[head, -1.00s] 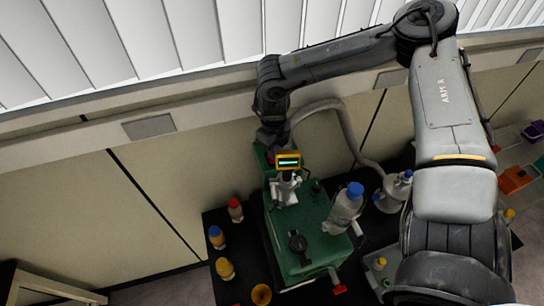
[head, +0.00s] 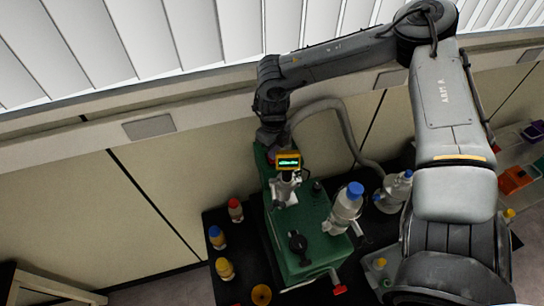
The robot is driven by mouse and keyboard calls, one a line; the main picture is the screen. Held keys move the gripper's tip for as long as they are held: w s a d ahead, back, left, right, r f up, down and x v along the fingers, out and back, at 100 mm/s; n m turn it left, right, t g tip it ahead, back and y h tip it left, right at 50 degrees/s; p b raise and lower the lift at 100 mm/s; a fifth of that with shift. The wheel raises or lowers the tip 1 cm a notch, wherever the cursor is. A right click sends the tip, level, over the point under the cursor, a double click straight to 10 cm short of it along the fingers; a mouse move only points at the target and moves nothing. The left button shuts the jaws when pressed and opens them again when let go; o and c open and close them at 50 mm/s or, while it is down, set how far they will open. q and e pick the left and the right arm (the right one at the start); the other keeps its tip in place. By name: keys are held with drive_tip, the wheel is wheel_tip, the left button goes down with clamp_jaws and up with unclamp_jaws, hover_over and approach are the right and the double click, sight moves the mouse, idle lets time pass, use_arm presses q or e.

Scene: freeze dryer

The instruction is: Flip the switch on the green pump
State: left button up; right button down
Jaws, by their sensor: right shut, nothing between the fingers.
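The green pump (head: 318,222) stands on the black table in the head view, with a dark knob on top and a red handle at its front. A grey hose rises behind it. My right gripper (head: 287,202) is over the rear part of the pump, pointing down. It is shut and empty. The gripper and wrist cover the part of the pump under them, and I cannot make out the switch. Whether the fingertips touch the pump is too small to tell. My left gripper is not in view.
A blue-capped bottle (head: 345,207) stands at the pump's right side. Left of the pump are small bottles with red (head: 235,209), blue (head: 217,237) and yellow (head: 225,269) caps. A glass flask (head: 393,194) is at the right. The wall is close behind the pump.

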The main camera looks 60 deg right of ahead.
drive_tip(key=shift+f, duration=0.25)
idle(0.7)
drive_tip(key=shift+f+b, duration=0.65)
drive_tip(key=shift+b, duration=0.25)
drive_tip(key=shift+r, duration=0.15)
drive_tip(key=shift+r+p, duration=0.4)
drive_tip(key=shift+r, duration=0.1)
drive_tip(key=shift+r+p, duration=1.65)
drive_tip(key=shift+r, duration=1.15)
